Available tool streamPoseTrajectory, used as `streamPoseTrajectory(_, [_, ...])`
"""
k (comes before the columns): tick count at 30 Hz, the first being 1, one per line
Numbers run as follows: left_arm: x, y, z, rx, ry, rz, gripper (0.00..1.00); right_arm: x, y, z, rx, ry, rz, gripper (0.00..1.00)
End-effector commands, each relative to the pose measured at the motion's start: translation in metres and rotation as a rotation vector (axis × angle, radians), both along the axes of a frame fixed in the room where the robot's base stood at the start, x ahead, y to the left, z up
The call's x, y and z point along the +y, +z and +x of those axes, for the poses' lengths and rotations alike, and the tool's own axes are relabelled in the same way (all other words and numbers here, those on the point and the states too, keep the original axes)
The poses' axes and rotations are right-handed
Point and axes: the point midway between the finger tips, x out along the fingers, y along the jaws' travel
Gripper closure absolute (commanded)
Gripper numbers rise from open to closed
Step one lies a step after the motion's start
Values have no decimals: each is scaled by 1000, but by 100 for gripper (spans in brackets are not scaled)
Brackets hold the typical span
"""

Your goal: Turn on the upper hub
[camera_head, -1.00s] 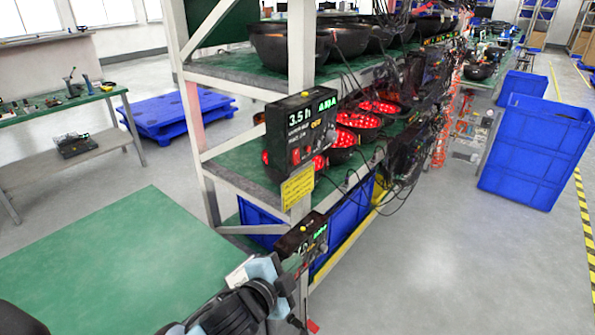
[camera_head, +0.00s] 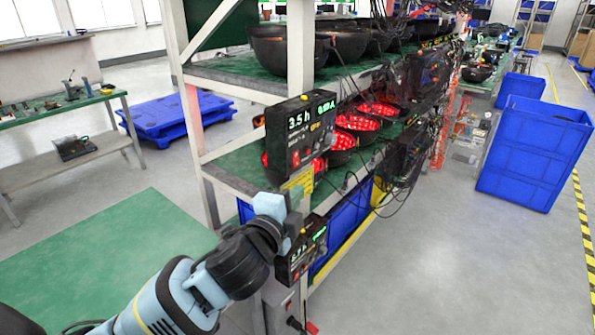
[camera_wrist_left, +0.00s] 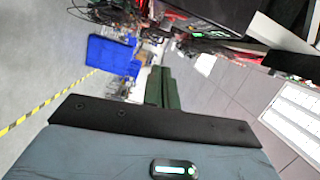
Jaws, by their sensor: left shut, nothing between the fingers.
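The upper hub (camera_head: 301,138) is a black box on the rack's front post, with a lit "3.5 h" display, a green readout and a red switch on its front. The lower hub (camera_head: 302,250) hangs below it on the same post, also lit. My left gripper (camera_head: 288,216) is just below the upper hub and in front of the lower one, partly covering it. In the left wrist view its two green fingers (camera_wrist_left: 161,88) are together, with nothing between them. A dark box (camera_wrist_left: 215,16) shows beyond them to the upper right; I cannot tell which hub. My right gripper is not in view.
The rack's shelves (camera_head: 235,160) hold black bowls (camera_head: 282,50), red-lit bowls (camera_head: 358,122) and hanging cables. A yellow label (camera_head: 298,182) is partly covered below the upper hub. Blue crates (camera_head: 535,150) stand at the right. The floor (camera_head: 430,270) between is clear.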

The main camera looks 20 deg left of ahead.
Motion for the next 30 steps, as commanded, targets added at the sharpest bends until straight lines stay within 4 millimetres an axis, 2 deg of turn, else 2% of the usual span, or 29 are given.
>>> streamPoseTrajectory(17, [-10, -3, 92, 1, 2, -2, 100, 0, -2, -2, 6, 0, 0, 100])
streamPoseTrajectory(18, [0, -3, 93, 0, 4, 2, 100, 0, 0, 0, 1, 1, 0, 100])
streamPoseTrajectory(22, [16, -5, 97, -1, 3, 1, 100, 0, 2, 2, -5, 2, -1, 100])
streamPoseTrajectory(30, [28, -7, 102, 0, 1, 0, 100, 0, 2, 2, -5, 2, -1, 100])
